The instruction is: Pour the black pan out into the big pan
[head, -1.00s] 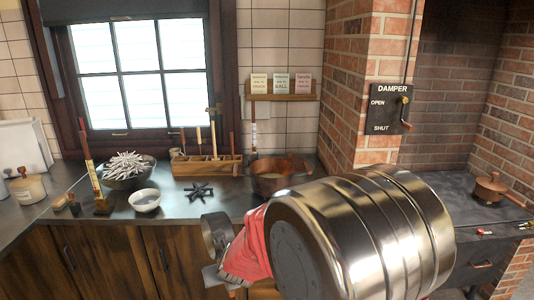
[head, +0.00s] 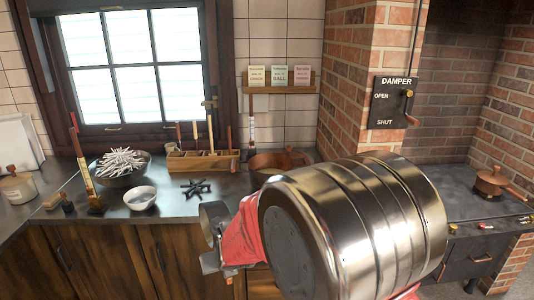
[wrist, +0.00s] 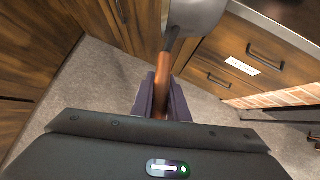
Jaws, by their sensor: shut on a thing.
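The held pan (wrist: 195,14) is dark grey with a copper-brown handle (wrist: 164,72), cut off by the top edge of the wrist view. My gripper (wrist: 162,100) is shut on that handle, a dark finger on each side. In the head view the pan (head: 211,224) shows as a grey round shape in front of the counter, left of my arm. It looks turned on its side; its contents cannot be seen. The big copper pan (head: 270,161) sits on the counter behind and right of the held pan. My arm hides its front right part.
A black star-shaped trivet (head: 196,188), a white bowl (head: 140,197) and a bowl of pale sticks (head: 123,166) stand on the counter. A wooden tool rack (head: 202,160) is left of the big pan. A small copper pot (head: 490,181) is on the stove at right.

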